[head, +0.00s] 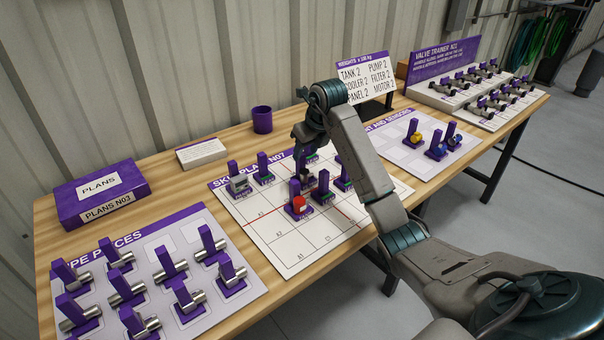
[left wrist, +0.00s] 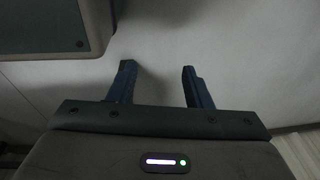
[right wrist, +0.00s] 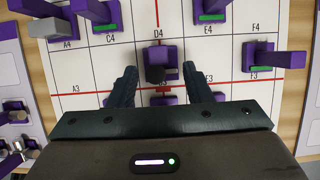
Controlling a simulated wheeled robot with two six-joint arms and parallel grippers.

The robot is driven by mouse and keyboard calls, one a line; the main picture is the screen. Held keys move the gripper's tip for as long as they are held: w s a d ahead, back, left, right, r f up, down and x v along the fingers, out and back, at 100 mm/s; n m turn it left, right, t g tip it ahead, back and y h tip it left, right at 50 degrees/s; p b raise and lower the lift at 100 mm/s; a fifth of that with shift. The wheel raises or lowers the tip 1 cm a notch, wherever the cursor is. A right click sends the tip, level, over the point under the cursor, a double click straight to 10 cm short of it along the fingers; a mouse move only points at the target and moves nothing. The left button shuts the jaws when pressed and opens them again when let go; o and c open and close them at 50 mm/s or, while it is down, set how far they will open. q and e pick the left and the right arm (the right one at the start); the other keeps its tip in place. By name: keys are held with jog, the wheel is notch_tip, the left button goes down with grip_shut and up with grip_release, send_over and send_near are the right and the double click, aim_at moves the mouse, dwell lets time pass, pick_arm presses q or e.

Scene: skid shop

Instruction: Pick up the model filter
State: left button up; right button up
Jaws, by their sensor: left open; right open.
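Several small models with purple upright tabs stand on the white skid plan board (head: 272,236). A red-fronted model (head: 299,204) stands just in front. My left gripper (left wrist: 159,66) is open and empty, away from the table.
Neighbouring models stand close around, one green-based (head: 322,187) and one grey (head: 238,182). A pipe-piece board (head: 198,226) lies left, another parts board (head: 410,158) right. A purple cup (head: 262,120) and weights sign (head: 363,80) stand behind. The board's front squares are clear.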

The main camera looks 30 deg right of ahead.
aim_at(300, 161)
jog(key=shift+x, duration=0.95)
jog(key=p+x, duration=0.1)
jog(key=x, duration=0.3)
jog(key=shift+w+a, duration=0.1)
jog(key=shift+w, duration=0.05)
jog(key=shift+w+f, duration=0.2)
jog(key=shift+f, duration=0.1)
pick_arm(q)
jog(key=s+f, duration=0.2)
jog(key=shift+s+a+f, duration=0.2)
jog(key=shift+f, duration=0.2)
pick_arm(e)
jog(key=shift+c, duration=0.4)
jog(key=shift+r, duration=0.1)
grip_shut()
